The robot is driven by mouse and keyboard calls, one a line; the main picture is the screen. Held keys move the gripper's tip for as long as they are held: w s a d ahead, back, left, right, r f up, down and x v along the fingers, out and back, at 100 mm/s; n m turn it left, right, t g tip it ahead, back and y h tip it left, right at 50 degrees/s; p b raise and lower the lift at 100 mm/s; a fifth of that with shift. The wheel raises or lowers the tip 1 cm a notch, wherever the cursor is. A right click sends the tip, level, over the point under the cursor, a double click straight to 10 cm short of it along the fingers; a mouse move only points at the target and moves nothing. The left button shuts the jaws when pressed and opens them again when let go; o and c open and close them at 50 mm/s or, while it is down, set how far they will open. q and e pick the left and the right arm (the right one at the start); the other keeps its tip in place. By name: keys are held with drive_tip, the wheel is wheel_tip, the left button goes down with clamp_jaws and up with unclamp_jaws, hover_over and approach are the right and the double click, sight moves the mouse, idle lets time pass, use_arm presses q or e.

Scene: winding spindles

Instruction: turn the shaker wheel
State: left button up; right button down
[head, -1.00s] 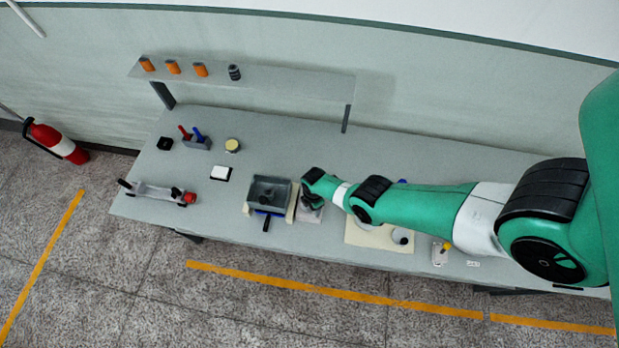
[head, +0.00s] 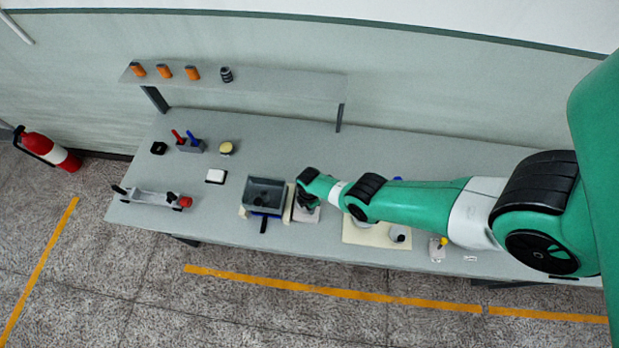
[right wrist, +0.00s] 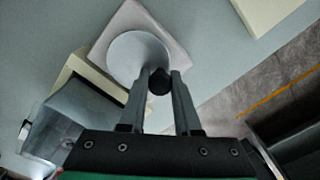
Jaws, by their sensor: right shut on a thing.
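In the right wrist view, the wheel (right wrist: 136,54) is a pale grey disc on a light square plate (right wrist: 103,52). A dark knob (right wrist: 159,81) stands near its rim. My right gripper (right wrist: 161,84) is shut on this knob, with one finger on each side. In the head view, my right gripper (head: 305,203) is over the light plate (head: 309,215), just right of a grey shaker tray (head: 265,194), and it hides most of the wheel. The tray sits on a cream base (head: 288,208). My left gripper is not in view.
Left on the table are a white block (head: 216,176), a yellow-topped jar (head: 226,148), a pen holder (head: 190,147) and a fixture with a red end (head: 152,198). A cream board (head: 363,236) lies under my right forearm. A raised shelf (head: 280,84) stands behind.

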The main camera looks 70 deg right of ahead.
drive_tip(key=m, duration=0.2)
drive_tip(key=w+m, duration=0.1)
drive_tip(key=m, duration=0.1)
drive_tip(key=shift+a+b, duration=0.2)
drive_tip(key=shift+b, duration=0.15)
drive_tip(key=m, duration=0.2)
drive_tip(key=w+m, duration=0.1)
drive_tip(key=m, duration=0.1)
drive_tip(key=shift+w+b, duration=0.15)
drive_tip(key=shift+b, duration=0.25)
drive_tip(key=m, duration=0.2)
drive_tip(key=w+m, duration=0.1)
drive_tip(key=m, duration=0.1)
drive_tip(key=shift+d+b, duration=0.2)
drive_tip(key=shift+b, duration=0.2)
drive_tip(key=shift+w+d+m+b, duration=0.2)
drive_tip(key=shift+m+b, duration=0.05)
drive_tip(key=shift+m, duration=0.9)
drive_tip(key=shift+w+d+m+b, duration=0.15)
drive_tip(key=shift+m+b, duration=0.05)
drive_tip(key=shift+m, duration=0.95)
drive_tip(key=c, duration=0.6)
unclamp_jaws()
